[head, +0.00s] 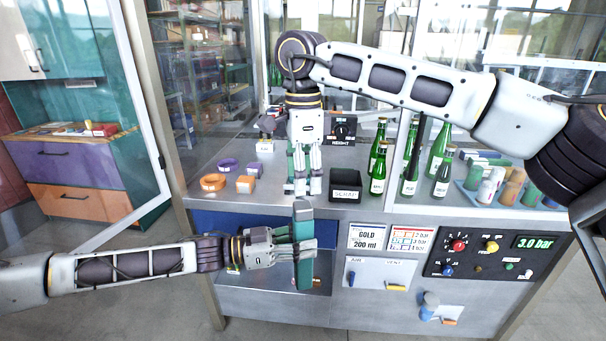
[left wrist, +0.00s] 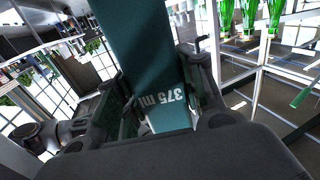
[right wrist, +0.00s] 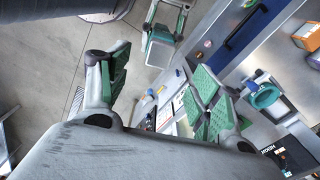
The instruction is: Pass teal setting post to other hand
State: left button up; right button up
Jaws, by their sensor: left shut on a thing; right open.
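The teal setting post (head: 304,272) stands upright in front of the machine, below the work deck's front edge. My left gripper (head: 304,248) is shut around it from the left side. The post shows large in the left wrist view (left wrist: 140,50) between the fingers, with "375 ml" on it. My right gripper (head: 301,190) points down just above the post's top end, open and empty. In the right wrist view its fingers (right wrist: 158,88) are apart, and the post's end (right wrist: 160,52) shows beyond them, apparently not touched.
A black SCRAP box (head: 346,182) stands on the deck right of my right gripper. An orange ring (head: 213,183) and small blocks lie to the left. The control panel (head: 497,254) is at the front right.

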aim_at(303, 220)
jog(key=shift+f, duration=6)
jog(key=c, duration=1.3)
pick_arm(q)
jog(key=o, duration=1.3)
jog(key=shift+a, duration=0.1)
jog(key=shift+v, duration=5.9)
jog(key=shift+w, duration=0.1)
